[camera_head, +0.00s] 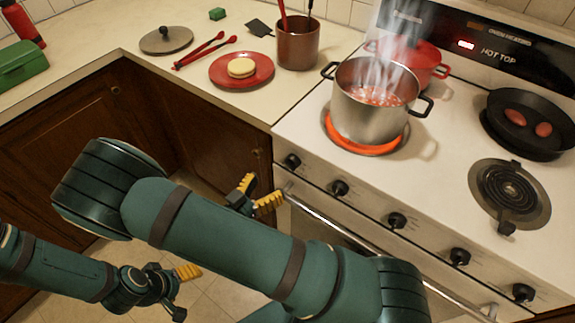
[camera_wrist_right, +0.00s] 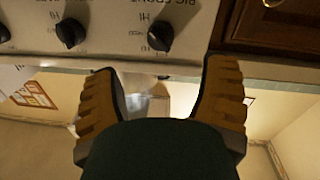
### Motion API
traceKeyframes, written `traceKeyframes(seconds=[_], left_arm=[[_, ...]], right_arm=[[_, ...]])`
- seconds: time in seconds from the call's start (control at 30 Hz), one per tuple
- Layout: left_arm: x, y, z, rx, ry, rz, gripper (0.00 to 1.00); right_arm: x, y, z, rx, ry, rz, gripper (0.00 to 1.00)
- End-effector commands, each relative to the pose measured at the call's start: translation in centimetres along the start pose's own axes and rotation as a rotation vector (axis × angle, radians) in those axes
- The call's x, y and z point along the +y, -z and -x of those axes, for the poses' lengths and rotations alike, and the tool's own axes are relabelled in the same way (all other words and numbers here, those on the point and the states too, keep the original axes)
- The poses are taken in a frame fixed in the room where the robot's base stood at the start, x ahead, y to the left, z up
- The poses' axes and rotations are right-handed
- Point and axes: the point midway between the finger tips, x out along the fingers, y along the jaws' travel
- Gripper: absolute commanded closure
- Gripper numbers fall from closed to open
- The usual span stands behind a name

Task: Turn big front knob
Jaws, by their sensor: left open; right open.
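The stove front (camera_head: 370,215) carries a row of several black knobs. The leftmost knob (camera_head: 292,161) is next to the cabinet. In the right wrist view, a black knob (camera_wrist_right: 161,36) sits under a partly cut-off label reading "BIG FRONT", near the cabinet side. My right gripper (camera_head: 260,193) is open and empty, just left of and below the leftmost knob and apart from it. In the right wrist view its two yellow fingers (camera_wrist_right: 163,75) are spread below the labelled knob. My left gripper (camera_head: 183,290) is open and empty low at the left, away from the stove.
A steaming pot (camera_head: 370,120) stands on a glowing orange burner. A red pot (camera_head: 425,62) and a black pan (camera_head: 530,142) are behind and right. The oven handle (camera_head: 340,228) runs below the knobs. A wooden cabinet (camera_head: 215,130) borders the stove. The floor in front is free.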

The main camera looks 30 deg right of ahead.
Motion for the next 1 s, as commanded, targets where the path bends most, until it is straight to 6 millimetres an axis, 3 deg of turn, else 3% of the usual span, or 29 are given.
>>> traceKeyframes(seconds=[0.2, 0.4, 0.6, 0.93, 1.0], left_arm=[[-0.2, 0.1, -0.6, 0.003, 0.0, 0.0, 0.26], [-0.4, 0.1, -1.0, 0.006, 0.001, 0.0, 0.26], [-0.5, 0.1, -1.1, 0.006, 0.001, 0.0, 0.26], [-0.4, 0.1, -1.1, 0.007, 0.001, 0.0, 0.26], [-0.4, 0.1, -1.1, 0.007, 0.001, 0.0, 0.26]], right_arm=[[0.1, -0.1, -4.4, -0.001, -0.003, 0.0, 0.27], [0.0, -0.1, -7.5, -0.002, -0.001, -0.002, 0.27], [0.0, -0.1, -9.0, -0.003, 0.001, -0.001, 0.27], [0.0, -0.1, -9.2, -0.003, 0.002, -0.001, 0.26], [0.0, -0.1, -9.2, -0.003, 0.002, -0.001, 0.5]])
